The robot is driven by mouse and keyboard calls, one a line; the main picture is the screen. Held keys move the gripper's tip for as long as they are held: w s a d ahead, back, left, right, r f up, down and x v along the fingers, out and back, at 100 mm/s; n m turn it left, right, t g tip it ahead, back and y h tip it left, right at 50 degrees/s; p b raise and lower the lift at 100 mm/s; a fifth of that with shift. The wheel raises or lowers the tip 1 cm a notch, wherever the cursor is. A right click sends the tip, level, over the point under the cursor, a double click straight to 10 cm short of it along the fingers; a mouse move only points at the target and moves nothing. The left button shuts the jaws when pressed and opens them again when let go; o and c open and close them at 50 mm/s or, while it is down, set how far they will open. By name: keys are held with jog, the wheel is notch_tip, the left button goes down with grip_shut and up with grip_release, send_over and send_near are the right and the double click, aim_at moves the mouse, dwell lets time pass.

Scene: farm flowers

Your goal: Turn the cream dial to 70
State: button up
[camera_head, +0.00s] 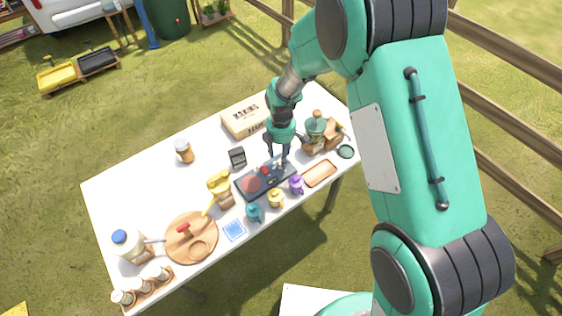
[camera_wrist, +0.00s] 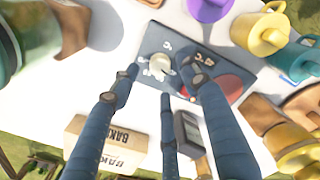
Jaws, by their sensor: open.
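The cream dial (camera_wrist: 159,63) sits on a dark grey panel (camera_wrist: 146,38) with pale markings around it, in the wrist view. The markings are too small to read surely, and I cannot tell the dial's setting. In the head view the panel (camera_head: 243,192) lies on the white table, and my fingers partly cover the dial's end of it. My gripper (camera_head: 279,157) points down over that end. In the wrist view my gripper (camera_wrist: 161,78) has its dark blue fingers spread open around the dial; I cannot tell whether any finger touches it.
On the panel is a red round piece (camera_wrist: 222,88). A small dark display box (camera_head: 238,157) stands behind the panel, and a baking box (camera_head: 245,117) further back. Purple (camera_head: 296,184), yellow (camera_head: 275,198) and teal (camera_head: 254,211) mugs stand close in front. A green jar (camera_head: 315,130) is at right.

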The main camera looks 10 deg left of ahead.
jog(key=shift+f, duration=2)
jog(key=shift+c, duration=0.3)
jog(key=c, duration=1.1)
